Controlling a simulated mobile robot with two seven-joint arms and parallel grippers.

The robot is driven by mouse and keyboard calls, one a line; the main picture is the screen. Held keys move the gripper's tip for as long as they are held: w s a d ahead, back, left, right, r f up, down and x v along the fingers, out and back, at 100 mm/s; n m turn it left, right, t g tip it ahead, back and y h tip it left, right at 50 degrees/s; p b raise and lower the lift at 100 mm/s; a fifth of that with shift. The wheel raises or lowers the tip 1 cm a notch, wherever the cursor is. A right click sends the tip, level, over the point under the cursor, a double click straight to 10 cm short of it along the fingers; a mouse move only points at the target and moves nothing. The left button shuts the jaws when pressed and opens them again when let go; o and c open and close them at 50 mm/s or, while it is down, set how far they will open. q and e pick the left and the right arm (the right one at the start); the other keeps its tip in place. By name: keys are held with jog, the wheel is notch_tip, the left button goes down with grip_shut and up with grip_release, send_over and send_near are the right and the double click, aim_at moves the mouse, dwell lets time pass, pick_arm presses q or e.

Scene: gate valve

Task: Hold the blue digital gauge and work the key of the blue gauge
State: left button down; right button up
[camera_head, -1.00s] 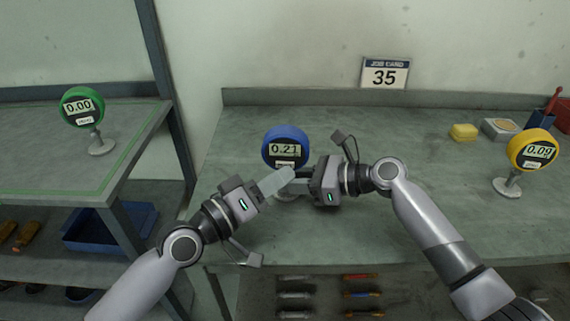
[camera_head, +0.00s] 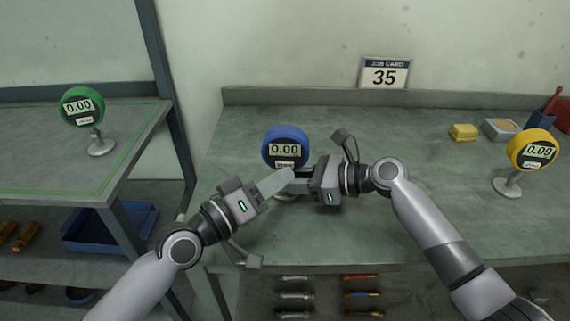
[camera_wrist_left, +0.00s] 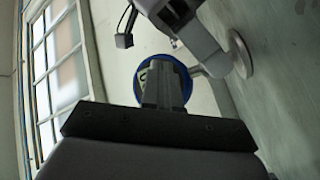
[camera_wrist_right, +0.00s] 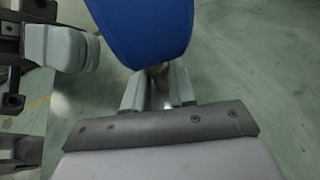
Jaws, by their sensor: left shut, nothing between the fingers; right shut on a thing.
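The blue digital gauge (camera_head: 287,132) stands upright on the workbench and its display reads 0.00. Its pale key (camera_head: 285,164) sits below the display. My left gripper (camera_head: 287,174) is shut and empty, its fingertips at the lower front of the gauge by the key; I cannot tell if they touch. In the left wrist view the fingers cover much of the gauge's face (camera_wrist_left: 139,82). My right gripper (camera_head: 294,184) is shut on the gauge's stem, just under the blue body (camera_wrist_right: 145,30) in the right wrist view. The gauge's base is mostly hidden by the grippers.
A yellow gauge (camera_head: 520,150) reading 0.09 stands at the right of the workbench (camera_head: 400,135). A green gauge (camera_head: 70,110) reading 0.00 stands on the left bench. A job card (camera_head: 385,74) shows 35. A yellow block (camera_head: 463,132) lies at the back right.

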pick_arm(q)
jog(key=shift+s, duration=0.35)
jog(key=shift+s+a, duration=0.15)
jog(key=shift+s, duration=2.4)
pick_arm(e)
jog(key=o, duration=0.9)
